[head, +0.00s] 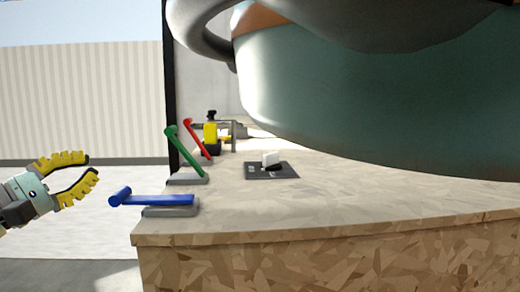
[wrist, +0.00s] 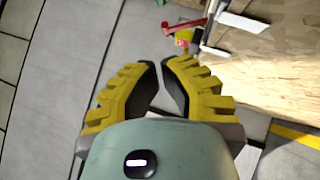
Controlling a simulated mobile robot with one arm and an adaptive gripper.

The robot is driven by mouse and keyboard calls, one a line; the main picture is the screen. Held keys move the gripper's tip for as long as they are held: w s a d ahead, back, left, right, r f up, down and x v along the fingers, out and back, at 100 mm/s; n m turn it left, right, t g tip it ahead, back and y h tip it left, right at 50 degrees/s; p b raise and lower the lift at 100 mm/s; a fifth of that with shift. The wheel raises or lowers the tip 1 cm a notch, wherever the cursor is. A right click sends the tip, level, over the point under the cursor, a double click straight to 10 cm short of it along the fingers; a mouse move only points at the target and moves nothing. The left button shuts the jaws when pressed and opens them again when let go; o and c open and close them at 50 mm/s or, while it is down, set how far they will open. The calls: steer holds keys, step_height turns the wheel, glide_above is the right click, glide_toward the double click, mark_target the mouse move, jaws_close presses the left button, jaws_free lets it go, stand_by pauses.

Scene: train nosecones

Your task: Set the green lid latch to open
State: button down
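The green lid latch (head: 185,150) stands at the left edge of the speckled worktop in the head view. Its green lever leans up and to the left from a grey base. My gripper (head: 92,167) is at the far left in the head view, left of the latch and apart from it. Its yellow ribbed fingers are parted with nothing between them. The wrist view also shows the gripper (wrist: 160,68) empty, with a gap between the fingertips.
A blue lever (head: 155,198) lies nearly flat nearer the front, jutting past the worktop (head: 330,205) edge. A red lever (head: 198,138) leans up behind the green one. A large teal body (head: 380,110) overhangs the right.

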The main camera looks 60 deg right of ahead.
steer(key=s+r+p+x, duration=0.1)
steer(key=s+p+x, duration=0.1)
steer(key=p+x, duration=1)
steer(key=shift+s+p, duration=0.4)
steer(key=shift+p, duration=0.15)
steer(key=shift+d+r, duration=0.1)
